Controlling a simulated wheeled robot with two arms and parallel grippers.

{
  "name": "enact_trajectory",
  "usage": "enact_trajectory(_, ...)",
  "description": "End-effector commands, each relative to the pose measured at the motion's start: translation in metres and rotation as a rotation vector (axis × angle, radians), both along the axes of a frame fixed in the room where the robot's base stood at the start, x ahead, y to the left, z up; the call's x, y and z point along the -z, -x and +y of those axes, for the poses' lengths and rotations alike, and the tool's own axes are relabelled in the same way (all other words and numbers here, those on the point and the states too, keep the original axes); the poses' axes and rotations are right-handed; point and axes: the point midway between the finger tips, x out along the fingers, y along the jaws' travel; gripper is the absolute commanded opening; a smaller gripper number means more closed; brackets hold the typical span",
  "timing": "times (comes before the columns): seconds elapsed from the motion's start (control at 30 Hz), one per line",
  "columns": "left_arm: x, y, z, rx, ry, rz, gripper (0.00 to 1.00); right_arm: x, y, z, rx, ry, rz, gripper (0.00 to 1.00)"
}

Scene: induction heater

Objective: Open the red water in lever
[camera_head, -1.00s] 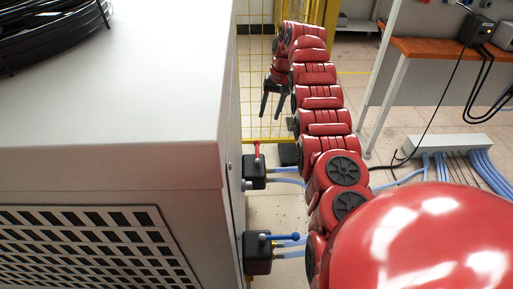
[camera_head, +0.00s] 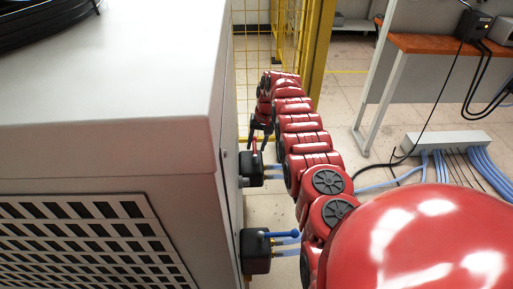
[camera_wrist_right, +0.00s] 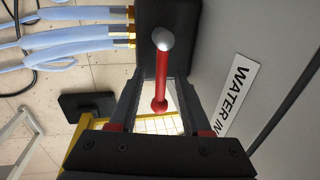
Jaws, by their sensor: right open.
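The red water in lever (camera_wrist_right: 161,80) has a pale rounded end and stands out from a black valve block (camera_wrist_right: 168,38) on the cabinet side. A "WATER IN" label (camera_wrist_right: 236,92) is beside it. My right gripper (camera_wrist_right: 162,77) is open, with one finger on each side of the red lever. I cannot tell whether either finger touches it. My left gripper is not in view.
The grey cabinet (camera_head: 120,95) stands close beside the arm. A second valve block (camera_head: 256,252) with a blue lever (camera_head: 283,235) is nearer. Blue hoses (camera_wrist_right: 75,38) run from the valve. A yellow mesh fence (camera_head: 252,60) stands behind.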

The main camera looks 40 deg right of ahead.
Motion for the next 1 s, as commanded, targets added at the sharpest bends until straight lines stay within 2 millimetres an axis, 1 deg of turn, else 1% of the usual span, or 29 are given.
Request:
enact_trajectory(0.27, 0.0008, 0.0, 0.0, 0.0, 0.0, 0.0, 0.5, 0.0011, -0.0005, 0.0003, 0.0, 0.001, -0.001, 0.48)
enact_trajectory(0.3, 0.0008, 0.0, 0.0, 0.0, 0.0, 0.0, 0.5, 0.0011, -0.0005, 0.0004, 0.0, 0.001, -0.001, 0.45)
enact_trajectory(0.37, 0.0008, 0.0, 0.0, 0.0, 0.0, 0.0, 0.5, 0.0011, -0.0005, 0.0003, 0.0, 0.001, -0.001, 0.34)
enact_trajectory(0.4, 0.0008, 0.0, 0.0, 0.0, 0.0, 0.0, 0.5, 0.0011, -0.0004, 0.0004, 0.0, 0.001, -0.001, 0.27)
enact_trajectory(0.53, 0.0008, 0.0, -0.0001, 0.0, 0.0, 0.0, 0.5, 0.001, -0.0004, 0.0002, 0.0, 0.001, -0.001, 0.03)
enact_trajectory(0.57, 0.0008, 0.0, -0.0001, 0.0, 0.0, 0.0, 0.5, 0.0012, -0.0003, 0.0002, 0.0, 0.0, 0.0, 0.0)
enact_trajectory(1.0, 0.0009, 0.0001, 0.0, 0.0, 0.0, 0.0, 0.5, 0.0013, 0.0, 0.0, 0.001, 0.0, 0.0, 0.0)
